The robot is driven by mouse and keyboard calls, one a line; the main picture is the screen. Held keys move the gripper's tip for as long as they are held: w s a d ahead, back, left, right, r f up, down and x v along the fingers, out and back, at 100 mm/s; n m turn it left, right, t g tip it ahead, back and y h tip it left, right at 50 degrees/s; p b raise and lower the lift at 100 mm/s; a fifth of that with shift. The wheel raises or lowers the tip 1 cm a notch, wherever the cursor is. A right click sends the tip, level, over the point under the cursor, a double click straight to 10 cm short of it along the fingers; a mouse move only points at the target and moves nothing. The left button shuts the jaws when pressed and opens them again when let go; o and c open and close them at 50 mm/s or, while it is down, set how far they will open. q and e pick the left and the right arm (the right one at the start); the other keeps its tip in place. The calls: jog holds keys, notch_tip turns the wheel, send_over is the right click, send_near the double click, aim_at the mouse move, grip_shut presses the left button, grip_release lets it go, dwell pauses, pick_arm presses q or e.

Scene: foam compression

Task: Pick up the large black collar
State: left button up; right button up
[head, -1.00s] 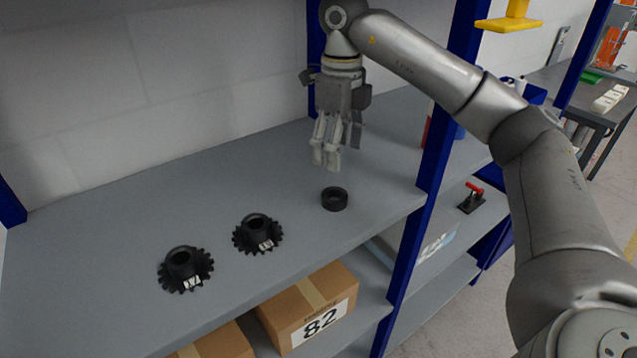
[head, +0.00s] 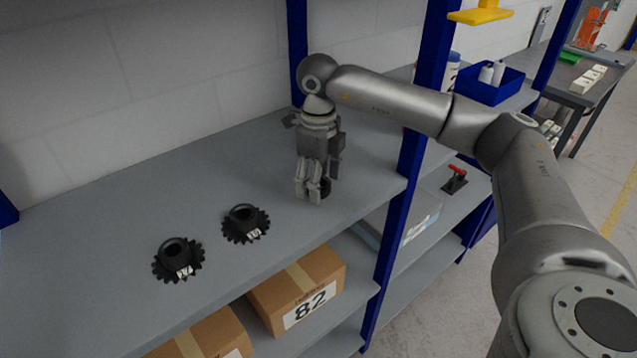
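The black collar (head: 326,187), a plain ring, sits on the grey shelf (head: 110,235), mostly hidden behind the fingers of my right gripper (head: 314,194). The gripper points down, with its fingertips low at the collar. I cannot tell whether the fingers touch it or have closed on it. My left gripper is out of view.
Two black toothed gears with white labels, one nearer (head: 178,260) and one farther (head: 245,223), stand left of the collar. A blue upright post (head: 408,165) is close on the right, below my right arm. A cardboard box (head: 300,285) marked 82 is on the lower shelf.

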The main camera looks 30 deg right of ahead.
jog(key=shift+c, duration=0.9)
jog(key=c, duration=0.9)
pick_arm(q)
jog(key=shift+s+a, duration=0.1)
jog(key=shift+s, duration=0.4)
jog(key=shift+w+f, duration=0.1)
pick_arm(e)
jog(key=shift+r, duration=0.1)
